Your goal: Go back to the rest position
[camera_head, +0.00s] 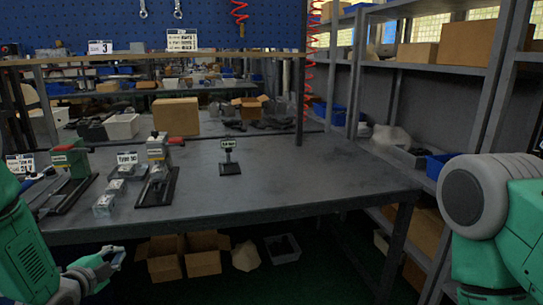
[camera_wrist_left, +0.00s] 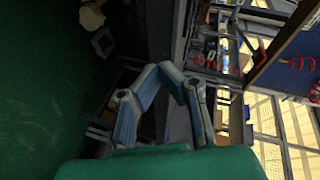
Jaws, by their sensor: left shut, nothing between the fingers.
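My left gripper (camera_head: 112,256) is low at the bottom left of the head view, in front of and below the table's (camera_head: 300,180) front edge. It is shut and empty. In the left wrist view its fingers (camera_wrist_left: 160,72) meet at the tips with nothing between them. My right arm shows at the right edge of the head view, but its gripper is out of sight. On the table's left part stand valve blocks (camera_head: 104,205), a green device (camera_head: 70,160) and a grey and red device (camera_head: 157,150) on dark bases.
A small black stand with a label (camera_head: 230,160) and a cardboard box (camera_head: 176,117) are on the table. The table's right part is clear. Open cardboard boxes (camera_head: 183,256) lie under it. Metal shelves (camera_head: 440,65) stand at the right, close to my right arm.

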